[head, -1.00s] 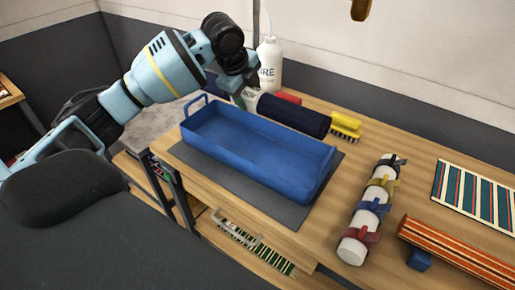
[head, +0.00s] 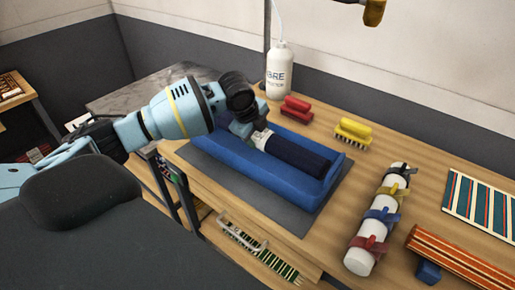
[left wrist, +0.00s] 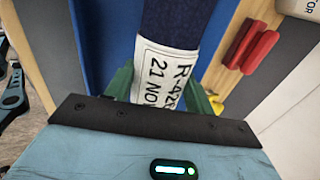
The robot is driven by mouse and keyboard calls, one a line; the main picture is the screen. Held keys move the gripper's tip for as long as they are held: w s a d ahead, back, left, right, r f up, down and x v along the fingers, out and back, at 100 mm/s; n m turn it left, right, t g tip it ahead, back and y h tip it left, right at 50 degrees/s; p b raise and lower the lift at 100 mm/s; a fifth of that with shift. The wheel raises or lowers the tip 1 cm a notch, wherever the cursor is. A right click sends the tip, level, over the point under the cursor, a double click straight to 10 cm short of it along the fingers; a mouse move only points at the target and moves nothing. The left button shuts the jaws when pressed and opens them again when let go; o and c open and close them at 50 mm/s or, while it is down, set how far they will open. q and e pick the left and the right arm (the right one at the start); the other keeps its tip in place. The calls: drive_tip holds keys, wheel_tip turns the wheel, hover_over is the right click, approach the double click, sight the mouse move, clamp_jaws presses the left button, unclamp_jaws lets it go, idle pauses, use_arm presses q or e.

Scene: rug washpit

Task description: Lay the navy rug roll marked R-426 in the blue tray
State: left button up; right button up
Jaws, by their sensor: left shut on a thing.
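The navy rug roll (head: 297,156) lies lengthwise inside or just over the blue tray (head: 235,167); I cannot tell whether it rests on the tray floor. Its white label (left wrist: 167,72) reads R-426 and 21 NOV, partly cut off, in the left wrist view. My left gripper (head: 250,128) is shut on the roll at its label, with green fingers on both sides of it. The tray sits on a dark grey mat (head: 290,217) on the wooden bench. My right gripper is not in view.
A white bottle (head: 279,72), a red brush (head: 297,108) and a yellow brush (head: 353,131) stand behind the tray. A white roll with coloured straps (head: 376,222) and an orange striped roll (head: 463,258) lie to the right. Bare bench separates them from the tray.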

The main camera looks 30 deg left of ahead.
use_arm(q)
wheel_tip(320, 180, down, 6)
drive_tip(key=shift+r, duration=0.15)
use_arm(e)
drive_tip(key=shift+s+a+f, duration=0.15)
use_arm(q)
drive_tip(key=o, duration=1.1)
drive_tip(key=shift+c, duration=0.2)
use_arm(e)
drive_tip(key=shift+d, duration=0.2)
use_arm(q)
drive_tip(key=p+v, duration=0.1)
drive_tip(key=v, duration=1.1)
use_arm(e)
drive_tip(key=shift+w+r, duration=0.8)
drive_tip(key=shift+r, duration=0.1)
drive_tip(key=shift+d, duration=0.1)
